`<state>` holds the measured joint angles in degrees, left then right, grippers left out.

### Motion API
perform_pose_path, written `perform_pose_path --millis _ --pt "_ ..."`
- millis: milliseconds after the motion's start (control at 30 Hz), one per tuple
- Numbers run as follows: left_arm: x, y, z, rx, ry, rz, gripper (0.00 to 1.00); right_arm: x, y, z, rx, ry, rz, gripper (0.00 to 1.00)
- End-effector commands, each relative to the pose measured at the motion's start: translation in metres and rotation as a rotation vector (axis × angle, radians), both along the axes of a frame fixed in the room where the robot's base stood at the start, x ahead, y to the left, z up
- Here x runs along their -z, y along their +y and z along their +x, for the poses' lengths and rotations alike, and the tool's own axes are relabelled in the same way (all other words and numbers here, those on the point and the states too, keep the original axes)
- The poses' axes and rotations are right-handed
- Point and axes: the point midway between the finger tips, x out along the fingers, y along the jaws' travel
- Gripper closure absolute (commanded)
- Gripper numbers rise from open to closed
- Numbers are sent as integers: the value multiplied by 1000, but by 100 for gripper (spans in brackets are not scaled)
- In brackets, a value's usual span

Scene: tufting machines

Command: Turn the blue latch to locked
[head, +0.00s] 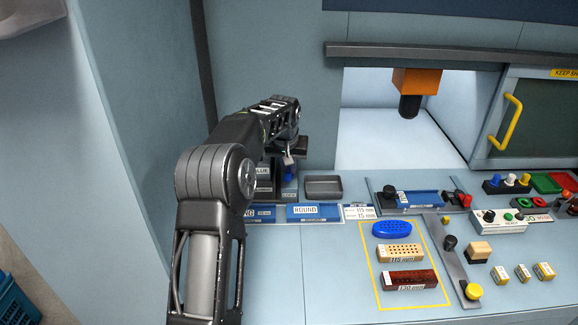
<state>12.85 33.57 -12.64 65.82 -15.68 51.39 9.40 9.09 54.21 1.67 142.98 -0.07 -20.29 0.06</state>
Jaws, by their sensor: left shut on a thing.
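My left gripper (289,158) reaches in over the back left of the worktop, pointing down. It is shut on what looks like the blue latch (289,178), of which only a small blue part shows just below the fingers. The arm and gripper hide most of the latch and its mount, so its angle and any lock marks cannot be read. My right gripper is out of view.
A grey tray (323,187) stands just right of the gripper. A blue label plate reading ROUND (314,212) lies in front. A blue brush block (391,229), a tan block (400,253) and a dark red block (406,280) lie inside a yellow outline. A wall rises at left.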

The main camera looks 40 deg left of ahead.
Motion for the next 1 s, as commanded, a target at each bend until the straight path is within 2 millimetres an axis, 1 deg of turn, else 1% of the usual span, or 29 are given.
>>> perform_pose_path --millis 100,233,567,600,800,833,1000 --pt "-1 2 -1 119 0 -2 100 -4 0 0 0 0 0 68" --pt "-1 2 -1 213 -1 -2 100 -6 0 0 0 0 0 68" --pt "0 1 0 236 -1 0 100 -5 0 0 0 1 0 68" --pt "0 1 0 236 -1 1 86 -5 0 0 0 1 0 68" --pt "0 1 0 235 -1 0 70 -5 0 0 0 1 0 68" --pt "0 1 0 235 -1 0 67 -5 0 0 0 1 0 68" --pt "0 1 -1 235 -1 0 67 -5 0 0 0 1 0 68"
